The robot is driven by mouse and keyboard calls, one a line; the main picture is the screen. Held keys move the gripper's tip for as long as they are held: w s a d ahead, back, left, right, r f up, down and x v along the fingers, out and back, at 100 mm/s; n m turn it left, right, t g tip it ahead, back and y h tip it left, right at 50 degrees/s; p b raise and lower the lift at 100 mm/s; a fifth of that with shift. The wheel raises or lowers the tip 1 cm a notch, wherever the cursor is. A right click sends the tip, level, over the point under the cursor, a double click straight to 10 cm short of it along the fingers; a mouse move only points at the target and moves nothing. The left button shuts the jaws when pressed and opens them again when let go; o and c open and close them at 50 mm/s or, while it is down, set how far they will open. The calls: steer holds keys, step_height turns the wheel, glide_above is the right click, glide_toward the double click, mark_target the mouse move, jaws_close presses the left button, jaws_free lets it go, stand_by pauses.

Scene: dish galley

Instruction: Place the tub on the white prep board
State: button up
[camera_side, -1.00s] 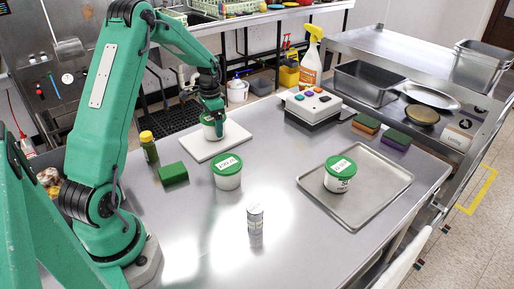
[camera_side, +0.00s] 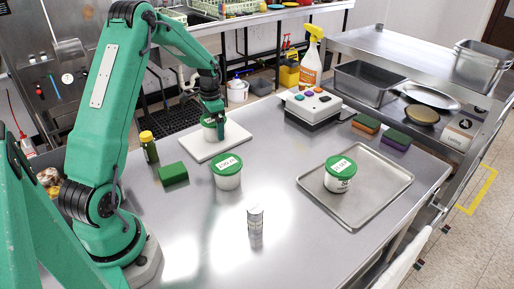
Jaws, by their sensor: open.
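A second white tub with a green lid (camera_side: 227,172) stands on the bare table, in front of the board. A third such tub (camera_side: 340,175) stands on the metal tray (camera_side: 368,207) at the right.
A green block (camera_side: 173,174) and a yellow-capped bottle (camera_side: 149,148) stand left of the board. A small can (camera_side: 255,219) stands at the front. A button box (camera_side: 311,106) and sponges (camera_side: 366,124) are at the back right.

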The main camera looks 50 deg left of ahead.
step_height(320, 180, up, 12)
stand_by(0.6)
steer(key=shift+r, duration=0.1)
stand_by(0.4)
steer(key=s+d+r+t, duration=0.1)
steer(key=s+d+r, duration=0.2)
steer(key=d+r, duration=0.35)
steer(key=s+d+r+t, duration=0.1)
steer(key=s+d+r, duration=0.2)
steer(key=d, duration=0.6)
steer(key=s+d+n+t, duration=0.1)
steer(key=s+d+t, duration=0.2)
steer(key=s+d, duration=0.8)
steer(key=shift+s+d+f+n+t, duration=0.3)
steer(key=shift+s+f+n, duration=0.15)
steer(key=shift+s, duration=0.8)
